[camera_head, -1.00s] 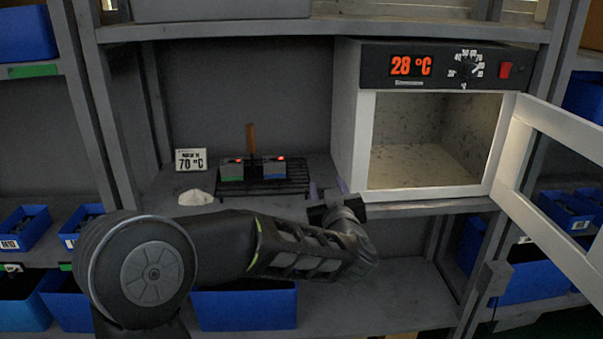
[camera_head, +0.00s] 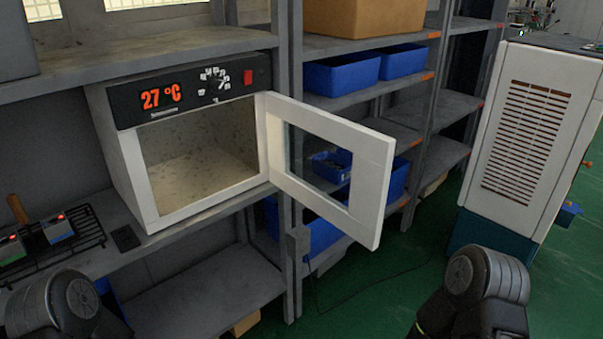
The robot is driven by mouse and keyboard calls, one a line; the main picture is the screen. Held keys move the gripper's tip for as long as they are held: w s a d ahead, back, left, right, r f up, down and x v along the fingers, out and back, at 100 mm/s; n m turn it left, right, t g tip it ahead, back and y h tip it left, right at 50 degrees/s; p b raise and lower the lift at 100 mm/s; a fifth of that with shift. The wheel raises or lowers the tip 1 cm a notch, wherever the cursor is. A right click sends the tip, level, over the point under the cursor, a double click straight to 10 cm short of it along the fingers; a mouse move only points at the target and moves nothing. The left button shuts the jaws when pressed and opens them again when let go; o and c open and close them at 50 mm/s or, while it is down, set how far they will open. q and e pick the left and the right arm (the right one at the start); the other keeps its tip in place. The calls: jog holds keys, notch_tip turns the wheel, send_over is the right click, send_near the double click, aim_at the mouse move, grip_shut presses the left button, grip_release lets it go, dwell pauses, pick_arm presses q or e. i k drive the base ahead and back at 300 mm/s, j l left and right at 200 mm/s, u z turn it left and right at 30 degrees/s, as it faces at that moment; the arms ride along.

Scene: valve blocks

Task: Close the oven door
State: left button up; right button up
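The white oven (camera_head: 192,140) sits on a grey shelf in the left half of the head view. Its dark panel reads 27 °C, and its lit cavity is empty. The oven door (camera_head: 372,165) is white-framed with a window. It hangs wide open, hinged at the oven's right side and swung out to the right. Part of my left arm shows at the bottom left and part of my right arm at the bottom right. Both are apart from the door. Neither gripper is in view.
A black wire rack (camera_head: 72,243) with valve blocks (camera_head: 58,229) stands left of the oven. Shelves with blue bins (camera_head: 342,73) are behind the door. A white cabinet (camera_head: 528,135) with a vented panel stands at the right. Green floor (camera_head: 365,290) is open between.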

aim_at(363, 220)
jog(key=i+l+u, duration=0.45)
jog(key=l, duration=0.3)
jog(key=i+l+u, duration=0.15)
jog(key=l+u, duration=0.25)
jog(key=l, duration=0.45)
jog(key=i+l+u, duration=0.1)
jog(key=l+u, duration=0.35)
jog(key=l, duration=0.45)
jog(key=l+u, duration=0.45)
jog(key=l, duration=0.45)
